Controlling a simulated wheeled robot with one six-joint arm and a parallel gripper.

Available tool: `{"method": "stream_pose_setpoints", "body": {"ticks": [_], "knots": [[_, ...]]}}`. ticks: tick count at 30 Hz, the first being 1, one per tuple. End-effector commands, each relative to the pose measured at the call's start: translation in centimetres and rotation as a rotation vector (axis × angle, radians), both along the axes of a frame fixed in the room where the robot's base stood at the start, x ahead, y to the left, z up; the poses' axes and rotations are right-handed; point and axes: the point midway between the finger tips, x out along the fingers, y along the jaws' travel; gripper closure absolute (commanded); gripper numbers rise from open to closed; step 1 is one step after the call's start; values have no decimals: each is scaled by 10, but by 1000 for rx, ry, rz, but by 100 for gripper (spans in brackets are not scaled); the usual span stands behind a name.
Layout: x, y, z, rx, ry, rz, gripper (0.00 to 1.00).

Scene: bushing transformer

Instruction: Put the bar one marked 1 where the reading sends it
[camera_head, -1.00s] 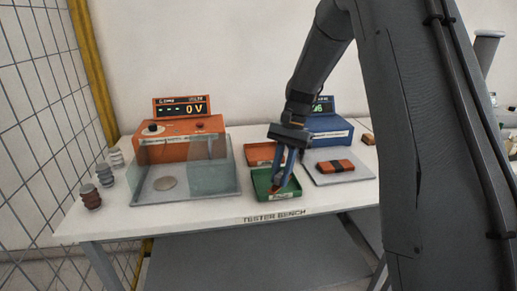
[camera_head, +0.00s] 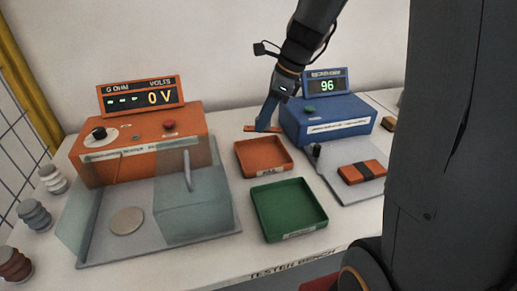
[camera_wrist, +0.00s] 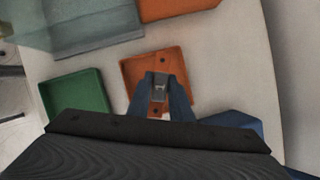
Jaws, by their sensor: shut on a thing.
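My gripper (camera_head: 265,127) is shut on a thin orange bar (camera_head: 250,128). The bar shows behind the orange tray (camera_head: 264,156) in the head view; whether it touches the bench is unclear. In the wrist view the gripper (camera_wrist: 159,92) has the bar (camera_wrist: 157,110) between its fingers, overlapping the orange tray (camera_wrist: 136,62). No number on the bar is legible. The blue tester (camera_head: 330,120) has a display (camera_head: 327,86) reading 96. The green tray (camera_head: 288,238) in front of the orange one looks empty. Both trays have front labels too small to read surely.
An orange tester (camera_head: 140,143) showing 0 V, with a clear enclosure, stands left. An orange block with a dark band (camera_head: 362,172) lies on a grey plate at right. Grey and brown insulators (camera_head: 35,215) stand at the left edge. Bare bench lies around the trays.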

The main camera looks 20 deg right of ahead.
Motion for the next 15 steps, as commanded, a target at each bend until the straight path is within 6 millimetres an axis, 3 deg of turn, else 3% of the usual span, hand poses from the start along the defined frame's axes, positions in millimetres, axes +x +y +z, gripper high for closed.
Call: {"method": "stream_pose_setpoints", "body": {"ticks": [9,15], "knots": [[-2,2,-49,1,4,-5,100],[-1,1,-64,1,3,-5,100]]}}
